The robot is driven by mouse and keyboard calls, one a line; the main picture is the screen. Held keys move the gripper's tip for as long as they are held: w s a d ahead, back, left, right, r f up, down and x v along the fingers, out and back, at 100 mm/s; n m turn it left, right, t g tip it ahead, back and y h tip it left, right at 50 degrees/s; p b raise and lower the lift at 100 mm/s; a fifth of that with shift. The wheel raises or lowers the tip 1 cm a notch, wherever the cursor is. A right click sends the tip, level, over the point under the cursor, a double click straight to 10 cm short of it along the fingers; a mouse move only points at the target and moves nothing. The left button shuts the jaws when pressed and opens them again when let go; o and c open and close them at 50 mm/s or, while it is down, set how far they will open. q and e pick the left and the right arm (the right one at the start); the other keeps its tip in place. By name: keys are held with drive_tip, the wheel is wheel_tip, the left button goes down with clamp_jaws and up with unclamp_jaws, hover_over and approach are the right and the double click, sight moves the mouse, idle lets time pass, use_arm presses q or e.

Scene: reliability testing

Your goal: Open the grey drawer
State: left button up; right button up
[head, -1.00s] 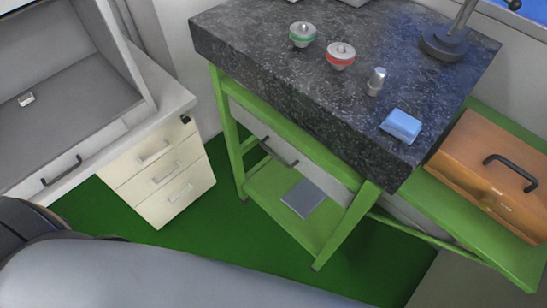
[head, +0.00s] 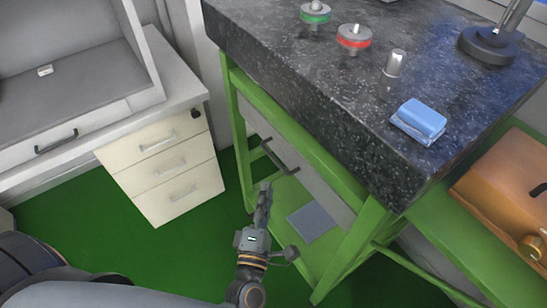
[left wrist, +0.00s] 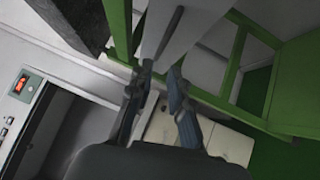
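The grey drawer (head: 317,184) sits under the dark granite slab in the green-framed table. Its front looks flush with the frame, and its black bar handle (head: 280,157) runs along it. My left gripper (head: 265,188) is just below and in front of the handle, apart from it. In the left wrist view, the two fingers (left wrist: 160,67) stand apart with nothing between them. The dark handle (left wrist: 169,30) lies just beyond the fingertips against the pale drawer front (left wrist: 196,25). My right gripper is not in view.
The granite slab (head: 300,90) overhangs the drawer, carrying a blue block (head: 419,119) and small metal pieces. A green table leg (head: 238,135) stands left of the drawer. A cream cabinet (head: 165,180) is further left. Green floor (head: 110,240) is free between.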

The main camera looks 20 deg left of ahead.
sight(274, 157)
use_arm(q)
drive_tip(key=w, duration=0.3)
drive_tip(key=w+r, duration=0.1)
drive_tip(key=w, duration=0.3)
drive_tip(key=w+a+p, duration=0.1)
drive_tip(key=w, duration=0.2)
drive_tip(key=shift+w+a+r, duration=0.1)
drive_tip(key=shift+w+r, duration=0.05)
drive_tip(key=shift+w, duration=0.05)
clamp_jaws()
